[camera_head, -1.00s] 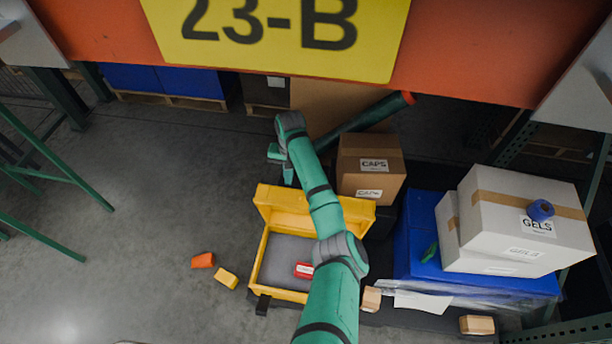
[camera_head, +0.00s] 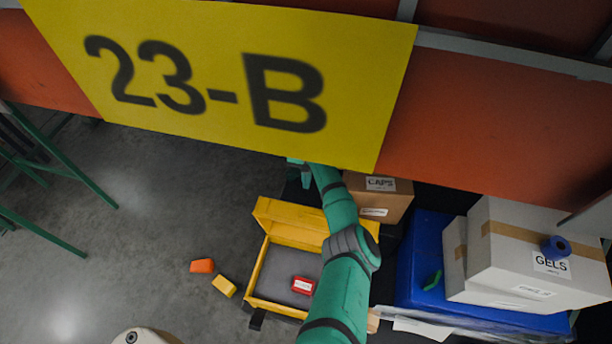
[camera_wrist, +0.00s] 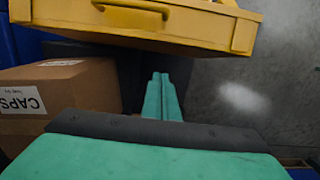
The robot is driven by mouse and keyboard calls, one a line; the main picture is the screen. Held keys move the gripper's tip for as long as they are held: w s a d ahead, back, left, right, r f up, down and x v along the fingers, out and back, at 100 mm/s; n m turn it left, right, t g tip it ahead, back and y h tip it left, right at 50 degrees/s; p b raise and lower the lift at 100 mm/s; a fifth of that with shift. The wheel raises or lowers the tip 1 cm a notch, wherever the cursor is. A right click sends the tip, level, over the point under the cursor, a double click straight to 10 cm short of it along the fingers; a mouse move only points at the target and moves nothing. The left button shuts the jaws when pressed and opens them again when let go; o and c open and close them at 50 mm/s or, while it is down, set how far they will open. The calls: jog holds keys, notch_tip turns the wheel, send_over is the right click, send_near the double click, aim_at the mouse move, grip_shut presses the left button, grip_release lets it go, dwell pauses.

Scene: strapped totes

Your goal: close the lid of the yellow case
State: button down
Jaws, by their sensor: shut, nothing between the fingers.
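A small red labelled box (camera_head: 303,285) lies on the case's grey inside. My arm covers the case's right side.
A yellow 23-B sign (camera_head: 230,85) hangs across the top. A CAPS carton (camera_head: 385,198) stands right of the lid, also close in the wrist view (camera_wrist: 60,95). White GELS boxes (camera_head: 525,255) sit on a blue tote (camera_head: 420,260). Orange (camera_head: 202,266) and yellow (camera_head: 223,286) blocks lie left.

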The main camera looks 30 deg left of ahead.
jog(key=s+d+f, duration=0.1)
jog(key=s+f, duration=0.3)
dwell(0.6)
jog(key=shift+s+f, duration=0.1)
